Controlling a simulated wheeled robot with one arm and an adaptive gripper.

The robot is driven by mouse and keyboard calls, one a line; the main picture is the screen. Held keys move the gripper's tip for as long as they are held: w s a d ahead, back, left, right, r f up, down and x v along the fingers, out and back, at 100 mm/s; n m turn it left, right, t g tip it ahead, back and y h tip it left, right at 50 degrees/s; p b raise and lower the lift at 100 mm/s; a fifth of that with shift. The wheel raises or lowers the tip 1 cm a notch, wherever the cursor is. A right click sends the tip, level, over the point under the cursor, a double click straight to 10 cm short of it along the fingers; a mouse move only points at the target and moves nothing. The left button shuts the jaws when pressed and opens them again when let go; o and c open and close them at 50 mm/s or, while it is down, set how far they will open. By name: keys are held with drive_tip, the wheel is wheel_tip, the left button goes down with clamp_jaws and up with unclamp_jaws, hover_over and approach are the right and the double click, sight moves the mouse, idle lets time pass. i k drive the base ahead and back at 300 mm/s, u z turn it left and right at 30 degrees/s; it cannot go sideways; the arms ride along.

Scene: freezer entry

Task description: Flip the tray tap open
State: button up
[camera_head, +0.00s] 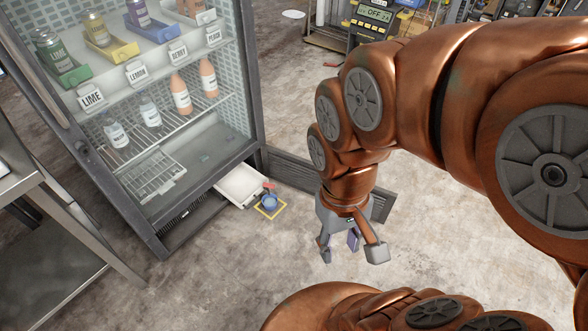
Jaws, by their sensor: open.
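A white tray (240,184) sticks out at the base of the glass-front cabinet, low near the floor. A small red tap handle (268,186) shows at the tray's front right corner. Whether it is turned open or closed is too small to tell. A blue cup (270,202) stands below the tap, inside a yellow square (261,213) marked on the floor. My gripper (351,252) is open, pointing down to the right of the tray and tap, clear of both. A small purple patch shows between its fingers; I cannot tell what it is.
A dark louvred panel (290,174) lies behind my gripper. A metal table (60,235) stands at left. A device with an "OFF" display (375,13) is at the back. The floor in front is clear.

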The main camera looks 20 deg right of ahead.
sight(266, 185)
drive_tip(key=i, duration=1.05)
drive_tip(key=u, duration=0.5)
